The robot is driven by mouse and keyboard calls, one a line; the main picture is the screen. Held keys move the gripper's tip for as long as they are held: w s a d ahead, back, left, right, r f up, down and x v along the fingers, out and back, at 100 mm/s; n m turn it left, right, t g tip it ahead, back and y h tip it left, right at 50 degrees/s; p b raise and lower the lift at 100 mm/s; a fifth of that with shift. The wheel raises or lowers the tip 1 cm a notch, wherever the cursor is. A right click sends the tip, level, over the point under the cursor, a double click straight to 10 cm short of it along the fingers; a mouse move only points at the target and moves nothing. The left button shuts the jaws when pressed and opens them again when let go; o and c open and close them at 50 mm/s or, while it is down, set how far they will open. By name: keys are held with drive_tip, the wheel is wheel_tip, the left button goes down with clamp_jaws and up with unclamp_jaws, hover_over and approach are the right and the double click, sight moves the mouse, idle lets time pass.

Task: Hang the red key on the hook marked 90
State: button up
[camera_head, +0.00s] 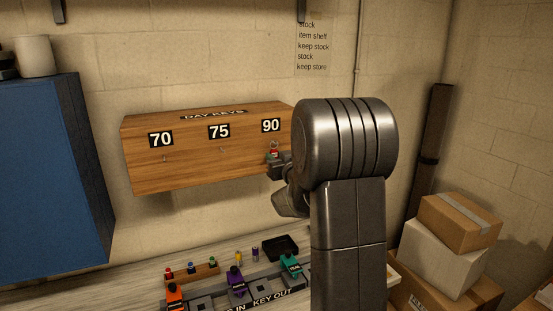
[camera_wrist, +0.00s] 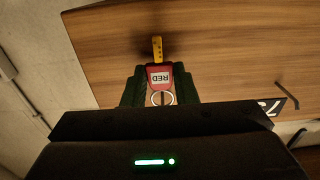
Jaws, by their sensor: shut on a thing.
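The red key, with a tag reading RED, is held in my gripper (camera_head: 277,163) just below the 90 sign (camera_head: 271,125) on the wooden key board (camera_head: 205,170). In the wrist view the red key (camera_wrist: 160,80) sits between the two dark fingers of my gripper (camera_wrist: 158,72), with a yellow part pointing away and its ring towards the camera. Small hooks show under 70 (camera_head: 161,139) and 75 (camera_head: 219,131), both empty.
A blue cabinet (camera_head: 50,190) stands at the left. Below the board, the bench holds a wooden rack with small keys (camera_head: 192,271), a black tray (camera_head: 281,248) and a row of coloured tags in a grey holder (camera_head: 237,282). Boxes (camera_head: 440,250) are stacked at the right.

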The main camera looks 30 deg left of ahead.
drive_tip(key=o, duration=1)
drive_tip(key=shift+o, duration=0.2)
drive_tip(key=b+v, duration=0.3)
drive_tip(key=v, duration=1.1)
drive_tip(key=shift+a, duration=0.1)
drive_tip(key=p+x, duration=0.3)
drive_tip(key=x, duration=1)
drive_tip(key=shift+w+a, duration=0.3)
drive_tip(key=shift+d+r+p, duration=0.1)
drive_tip(key=shift+r+p, duration=0.05)
drive_tip(key=shift+p, duration=0.2)
drive_tip(key=shift+s, duration=0.15)
